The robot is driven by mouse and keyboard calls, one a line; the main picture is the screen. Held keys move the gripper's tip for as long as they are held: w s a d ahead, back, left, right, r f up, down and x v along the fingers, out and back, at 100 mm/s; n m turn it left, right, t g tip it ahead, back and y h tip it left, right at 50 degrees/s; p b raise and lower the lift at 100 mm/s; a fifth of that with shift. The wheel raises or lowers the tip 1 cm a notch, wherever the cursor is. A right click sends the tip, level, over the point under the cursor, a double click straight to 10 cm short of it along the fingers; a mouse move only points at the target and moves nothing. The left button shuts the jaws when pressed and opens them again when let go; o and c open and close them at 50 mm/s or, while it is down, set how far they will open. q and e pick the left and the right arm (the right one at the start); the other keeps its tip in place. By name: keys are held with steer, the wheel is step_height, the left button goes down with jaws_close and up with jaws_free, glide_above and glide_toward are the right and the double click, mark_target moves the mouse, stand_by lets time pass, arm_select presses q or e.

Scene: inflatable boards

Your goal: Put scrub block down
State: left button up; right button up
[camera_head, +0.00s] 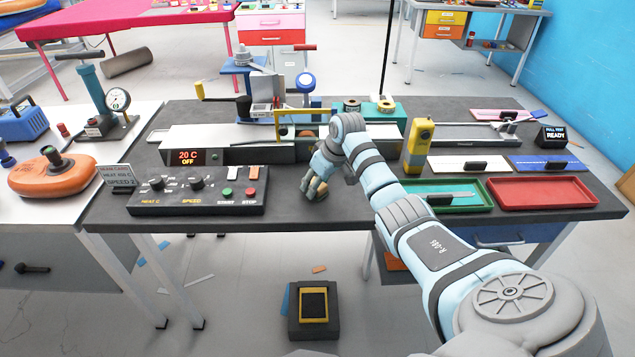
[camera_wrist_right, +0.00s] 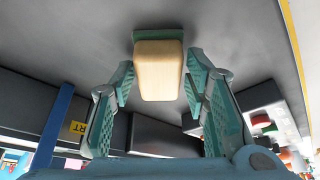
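The scrub block (camera_wrist_right: 158,70) is a pale tan block with a green layer along its far side. In the right wrist view it sits between the two fingertips of my right gripper (camera_wrist_right: 158,82), which lie close along both its sides. In the head view my right gripper (camera_head: 318,178) points down just over the dark workbench (camera_head: 345,208), right of the control panel. The block (camera_head: 315,187) is partly hidden by the fingers there, at or very near the bench top; I cannot tell whether it touches. My left gripper is not in view.
The control panel (camera_head: 200,190) with knobs and buttons lies left of the gripper. A yellow device (camera_head: 418,145) stands to the right, beside a green tray (camera_head: 447,208) and a red tray (camera_head: 541,207). A long machine runs behind. Bare bench lies around the gripper, near the front edge.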

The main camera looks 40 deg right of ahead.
steer(key=shift+o, duration=0.5)
steer(key=shift+r, duration=0.35)
steer(key=p+v, duration=0.2)
steer(key=v, duration=0.9)
steer(key=shift+s+r+p, duration=0.2)
steer(key=shift+r+p, duration=0.05)
steer(key=shift+p, duration=0.1)
